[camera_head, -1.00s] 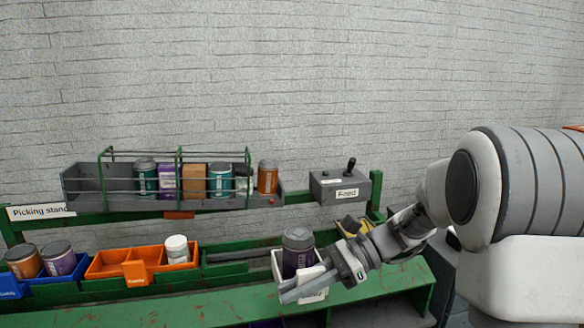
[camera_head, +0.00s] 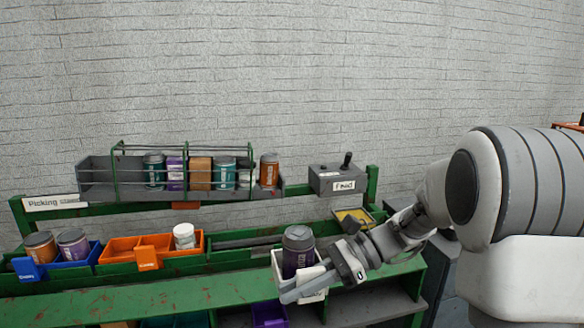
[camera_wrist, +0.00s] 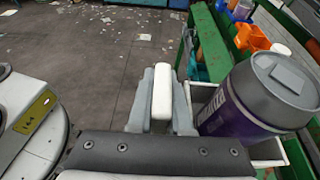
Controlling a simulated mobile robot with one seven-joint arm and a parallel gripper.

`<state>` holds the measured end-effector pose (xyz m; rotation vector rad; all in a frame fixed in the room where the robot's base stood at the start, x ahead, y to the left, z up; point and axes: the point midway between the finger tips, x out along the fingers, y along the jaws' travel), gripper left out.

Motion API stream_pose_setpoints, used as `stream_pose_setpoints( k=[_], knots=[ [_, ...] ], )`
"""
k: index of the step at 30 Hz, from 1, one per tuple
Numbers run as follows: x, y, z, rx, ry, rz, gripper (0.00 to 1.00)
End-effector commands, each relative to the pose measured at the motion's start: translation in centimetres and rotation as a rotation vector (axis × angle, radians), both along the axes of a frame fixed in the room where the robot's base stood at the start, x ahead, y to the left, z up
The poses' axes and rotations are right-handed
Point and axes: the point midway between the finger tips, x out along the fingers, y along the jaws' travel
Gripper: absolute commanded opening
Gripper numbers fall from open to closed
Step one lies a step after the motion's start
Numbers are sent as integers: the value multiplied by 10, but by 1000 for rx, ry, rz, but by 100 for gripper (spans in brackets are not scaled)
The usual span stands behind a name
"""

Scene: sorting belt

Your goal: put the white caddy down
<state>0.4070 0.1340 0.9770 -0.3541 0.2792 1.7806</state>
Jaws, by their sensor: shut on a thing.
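The white caddy (camera_head: 277,263) hangs at my gripper (camera_head: 303,285), in front of the green stand in the head view. A purple jar with a grey lid (camera_head: 298,250) stands in it, roughly upright. In the wrist view my gripper (camera_wrist: 162,100) is shut on the caddy's white handle (camera_wrist: 162,80). The purple jar (camera_wrist: 255,98) is on the right there, hiding much of the caddy (camera_wrist: 268,151). Dark floor shows beyond the fingers. I cannot tell whether the caddy's base touches anything.
The green picking stand (camera_head: 180,300) holds a blue bin (camera_head: 70,265) with two jars and an orange bin (camera_head: 125,253) with a white jar. Above are a grey rack (camera_head: 105,178) of goods and the Feed box (camera_head: 338,180). A yellow item lies near the right post.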

Motion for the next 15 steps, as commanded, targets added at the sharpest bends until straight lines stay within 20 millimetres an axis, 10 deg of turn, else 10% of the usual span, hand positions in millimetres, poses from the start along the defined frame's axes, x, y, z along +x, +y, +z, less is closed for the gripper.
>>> stream_pose_setpoints(
  k=[15],
  knots=[
    [30,-26,-27,1,2,-241,0]
  ],
)
